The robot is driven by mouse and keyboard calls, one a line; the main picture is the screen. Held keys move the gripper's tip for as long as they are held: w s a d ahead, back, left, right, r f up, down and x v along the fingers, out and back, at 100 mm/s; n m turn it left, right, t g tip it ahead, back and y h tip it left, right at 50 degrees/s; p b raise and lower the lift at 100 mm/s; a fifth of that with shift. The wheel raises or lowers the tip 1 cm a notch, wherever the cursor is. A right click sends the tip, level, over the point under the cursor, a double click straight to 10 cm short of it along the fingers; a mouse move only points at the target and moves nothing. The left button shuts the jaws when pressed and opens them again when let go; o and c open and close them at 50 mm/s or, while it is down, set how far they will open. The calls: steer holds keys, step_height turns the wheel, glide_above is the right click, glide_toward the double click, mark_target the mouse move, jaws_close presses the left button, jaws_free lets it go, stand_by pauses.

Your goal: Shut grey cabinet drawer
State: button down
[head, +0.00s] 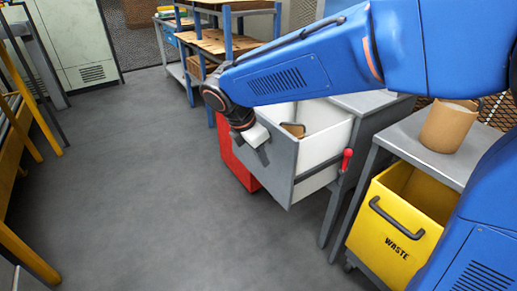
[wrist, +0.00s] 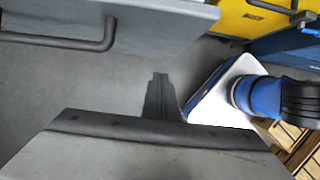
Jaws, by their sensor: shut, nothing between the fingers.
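The grey cabinet (head: 372,103) stands at centre right in the head view. Its drawer is pulled out: the grey drawer front (head: 284,178) faces the aisle and the white drawer side (head: 325,147) shows. A brown item lies inside. In the wrist view the drawer front (wrist: 190,25) spans the upper left, with a dark bar handle (wrist: 85,42) on it. My gripper (head: 264,156) is in front of the drawer front, pointing down, shut and empty. Its closed fingers also show in the wrist view (wrist: 160,95), apart from the handle in the picture. Whether it touches the front is unclear.
A red box (head: 235,158) stands beyond the drawer. A red lever (head: 347,160) is by the drawer's side. A yellow waste bin (head: 391,225) sits under a grey bench at right. Blue-framed shelving (head: 215,40) stands behind. The floor (head: 130,180) to the left is clear.

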steer(key=shift+w+d+f, duration=0.5)
steer(key=shift+d+f, duration=0.05)
steer(key=shift+d, duration=0.2)
steer(key=shift+w+d+f, duration=0.45)
steer(key=shift+d+f, duration=0.05)
steer(key=shift+d, duration=0.2)
steer(key=shift+w+d+f, duration=0.5)
steer(key=shift+d+f, duration=0.05)
steer(key=shift+d, duration=0.2)
steer(key=shift+d, duration=0.1)
steer(key=w+d, duration=0.5)
steer(key=d, duration=0.2)
steer(key=w+d, duration=0.5)
steer(key=d, duration=0.2)
steer(key=w+d, duration=0.5)
steer(key=d, duration=0.3)
steer(key=shift+r, duration=0.15)
